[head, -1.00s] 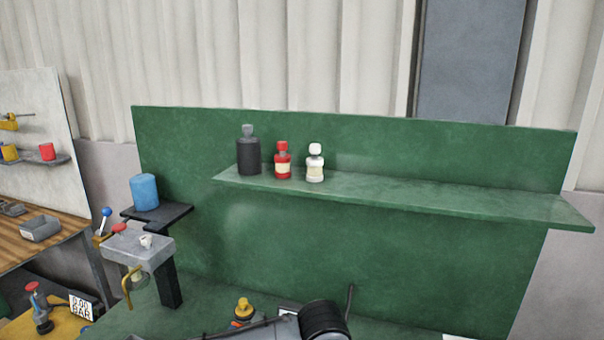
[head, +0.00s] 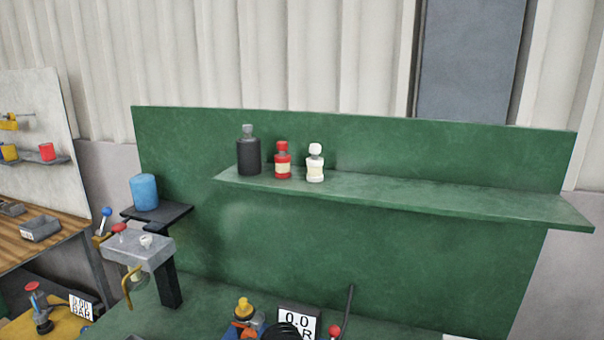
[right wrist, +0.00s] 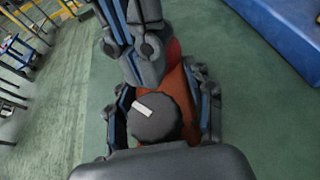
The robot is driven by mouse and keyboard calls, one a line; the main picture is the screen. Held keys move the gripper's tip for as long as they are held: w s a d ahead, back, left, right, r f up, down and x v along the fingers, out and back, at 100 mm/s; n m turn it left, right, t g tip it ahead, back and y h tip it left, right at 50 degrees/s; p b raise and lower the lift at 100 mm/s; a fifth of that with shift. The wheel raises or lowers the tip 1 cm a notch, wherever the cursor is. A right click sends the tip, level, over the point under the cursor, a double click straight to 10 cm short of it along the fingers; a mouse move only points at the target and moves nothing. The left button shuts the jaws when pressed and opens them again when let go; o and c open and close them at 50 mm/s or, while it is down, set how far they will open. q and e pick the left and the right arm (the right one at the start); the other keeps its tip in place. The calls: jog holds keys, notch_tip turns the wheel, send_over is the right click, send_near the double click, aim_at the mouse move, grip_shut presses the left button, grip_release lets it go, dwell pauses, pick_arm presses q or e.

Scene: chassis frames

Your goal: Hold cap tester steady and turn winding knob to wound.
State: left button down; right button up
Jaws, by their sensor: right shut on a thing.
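In the right wrist view a dark round winding knob (right wrist: 155,118) with a white pointer mark sits on an orange-brown body, the cap tester (right wrist: 177,80). My right gripper (right wrist: 160,105) has its fingers on both sides of the knob and is shut on it. Fingers of another gripper, my left gripper (right wrist: 130,45), come in from the top beside the orange-brown body and a red part. Whether they grip it is hidden. In the head view neither gripper shows clearly. A dark ribbed shape, partly cut off, shows at its bottom edge.
A display (head: 297,320) reading 0.0 BAR stands on the green bench, beside a yellow-topped fixture (head: 243,308). A grey stand (head: 140,252) and a blue cylinder (head: 144,192) are at the left. The green shelf (head: 430,192) holds bottles (head: 282,160).

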pick_arm(q)
jog(key=shift+s+d+f, duration=0.1)
jog(key=shift+d, duration=0.2)
dwell(0.7)
jog(key=shift+w+d, duration=0.2)
jog(key=shift+w, duration=0.05)
jog(key=shift+w+d, duration=0.4)
jog(key=shift+d, duration=0.35)
dwell(0.4)
jog(key=shift+w, duration=0.2)
jog(key=s+d+v, duration=0.1)
jog(key=v, duration=0.4)
jog(key=shift+w+a+r, duration=0.4)
jog(key=shift+r, duration=0.15)
